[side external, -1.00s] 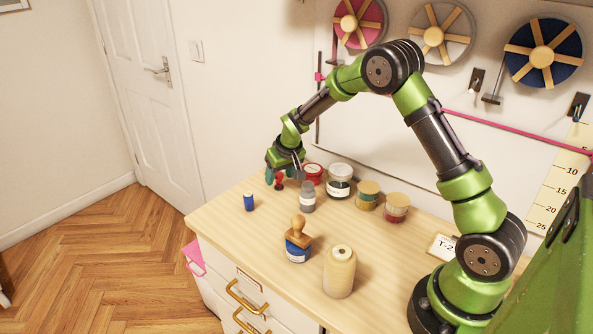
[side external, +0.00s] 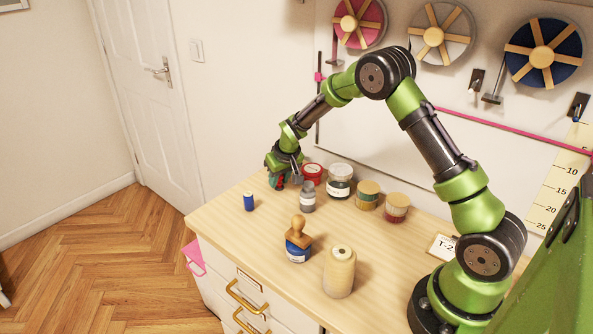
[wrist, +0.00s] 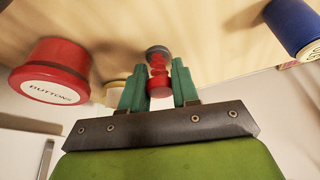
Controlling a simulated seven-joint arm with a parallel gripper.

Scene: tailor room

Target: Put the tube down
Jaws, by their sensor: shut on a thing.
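My gripper (side external: 277,183) is low over the far left part of the table in the side external view. In the wrist view its green fingers (wrist: 158,90) are shut on a small red, narrow-waisted object (wrist: 158,72), which I take to be the tube. A grey round end shows just beyond the red part; I cannot tell whether it belongs to the same object. In the side external view the fingers mostly hide the held object, so I cannot tell whether it touches the table.
Close to my gripper stand a red buttons jar (side external: 313,172), a grey bottle (side external: 308,199) and a blue spool (side external: 249,202). Several jars (side external: 340,182) line the right. A wooden-handled stamp (side external: 298,244) and a cream thread cone (side external: 339,272) stand nearer. Bare table (side external: 245,235) lies at front left.

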